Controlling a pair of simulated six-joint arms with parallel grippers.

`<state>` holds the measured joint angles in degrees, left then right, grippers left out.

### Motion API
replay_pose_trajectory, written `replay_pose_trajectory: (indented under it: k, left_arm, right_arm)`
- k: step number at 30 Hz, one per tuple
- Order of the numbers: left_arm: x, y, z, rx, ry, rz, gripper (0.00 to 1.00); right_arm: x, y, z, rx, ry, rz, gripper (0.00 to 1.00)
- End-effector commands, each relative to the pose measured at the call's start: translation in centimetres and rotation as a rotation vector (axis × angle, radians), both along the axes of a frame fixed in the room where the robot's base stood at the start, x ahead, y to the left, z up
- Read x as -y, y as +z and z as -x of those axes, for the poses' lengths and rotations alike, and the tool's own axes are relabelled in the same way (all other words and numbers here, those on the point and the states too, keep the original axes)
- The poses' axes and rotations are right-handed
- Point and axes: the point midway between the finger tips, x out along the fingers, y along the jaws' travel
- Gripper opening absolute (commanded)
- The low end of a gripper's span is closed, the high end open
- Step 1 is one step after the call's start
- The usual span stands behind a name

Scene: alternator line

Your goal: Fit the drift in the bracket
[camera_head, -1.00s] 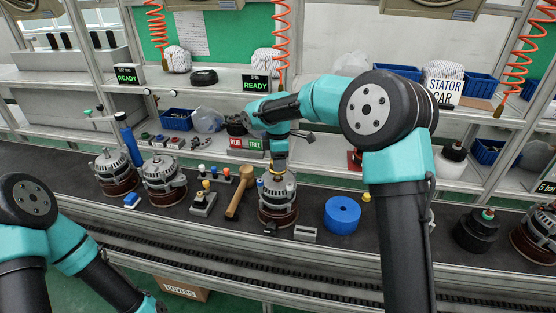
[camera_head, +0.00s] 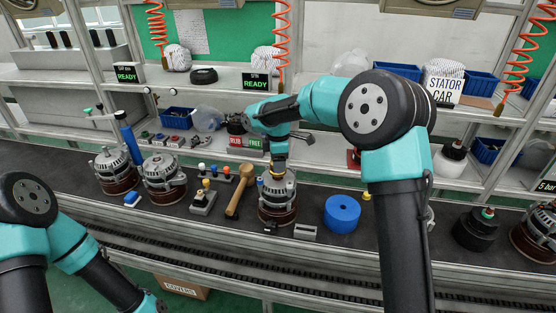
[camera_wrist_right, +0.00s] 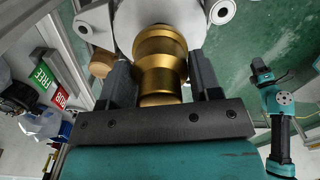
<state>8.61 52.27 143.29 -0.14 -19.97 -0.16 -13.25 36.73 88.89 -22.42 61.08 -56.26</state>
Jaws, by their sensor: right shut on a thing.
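The drift (camera_wrist_right: 160,60) is a brass-gold stepped cylinder. My right gripper (camera_wrist_right: 158,82) is shut on it, with one dark finger on each side. In the head view my right gripper (camera_head: 279,165) is directly over the middle alternator (camera_head: 277,205) on the belt. The grey metal bracket (camera_wrist_right: 122,24) of this alternator shows behind the drift's far end in the wrist view. The drift's end is at or against the bracket, and how deep it sits is hidden. My left arm is at the lower left of the head view, and its fingers cannot be made out.
A wooden mallet (camera_head: 239,192) lies close left of the alternator. A small grey block (camera_head: 305,233) and a blue round part (camera_head: 342,213) are on its right. Two more alternators (camera_head: 165,180) stand further left. The RUB/FREE sign (camera_head: 247,144) is behind.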

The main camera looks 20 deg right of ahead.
Motion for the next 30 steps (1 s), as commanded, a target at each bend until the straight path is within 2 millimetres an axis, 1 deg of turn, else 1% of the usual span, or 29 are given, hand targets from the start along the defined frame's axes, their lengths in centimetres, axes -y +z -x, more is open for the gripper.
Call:
replay_pose_trajectory:
  k: [30]
  left_arm:
    - [0.0, 0.0, 0.0, 0.000, 0.000, 0.000, 0.43]
  right_arm:
    - [0.0, -1.9, 0.0, 0.001, 0.000, 0.000, 0.20]
